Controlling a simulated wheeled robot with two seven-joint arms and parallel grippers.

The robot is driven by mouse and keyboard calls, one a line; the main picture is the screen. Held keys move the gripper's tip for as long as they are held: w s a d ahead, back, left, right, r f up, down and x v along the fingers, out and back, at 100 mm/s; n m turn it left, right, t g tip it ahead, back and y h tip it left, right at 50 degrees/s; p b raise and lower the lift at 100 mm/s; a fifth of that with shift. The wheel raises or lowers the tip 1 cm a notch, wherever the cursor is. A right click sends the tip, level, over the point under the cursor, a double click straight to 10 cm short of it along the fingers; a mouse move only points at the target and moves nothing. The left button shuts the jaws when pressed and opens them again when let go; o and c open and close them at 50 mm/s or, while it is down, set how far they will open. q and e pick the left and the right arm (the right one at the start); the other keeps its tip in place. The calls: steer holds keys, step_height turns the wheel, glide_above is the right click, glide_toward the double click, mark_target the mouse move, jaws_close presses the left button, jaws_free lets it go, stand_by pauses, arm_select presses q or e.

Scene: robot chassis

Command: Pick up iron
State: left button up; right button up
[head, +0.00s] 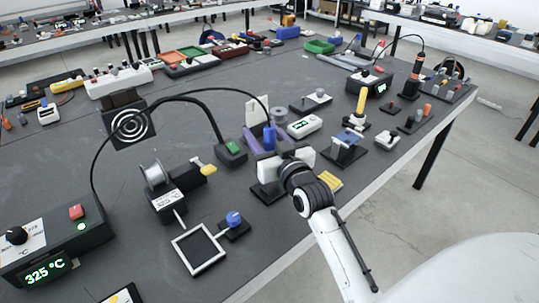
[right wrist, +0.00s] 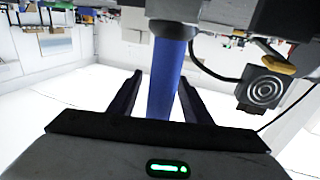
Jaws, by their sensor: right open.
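A soldering iron with a blue handle (head: 268,138) stands upright near the middle of the bench, with a thin black cable at its top. My right gripper (head: 266,146) reaches it from the front right, its purple-tinted fingers open on either side of the handle. In the right wrist view the blue handle (right wrist: 166,75) shows between the two dark open fingers of the gripper (right wrist: 159,98), with a gap on each side. The iron's tip is hidden. My left gripper is not in view.
A second iron with a yellow handle (head: 361,104) stands farther right. A station (head: 45,250) reading 325 °C is at lower left.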

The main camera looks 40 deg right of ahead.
steer(key=c, duration=1.1)
steer(key=shift+r, duration=0.1)
step_height(320, 180, up, 10)
steer(key=shift+p, duration=0.5)
steer(key=shift+p, duration=0.45)
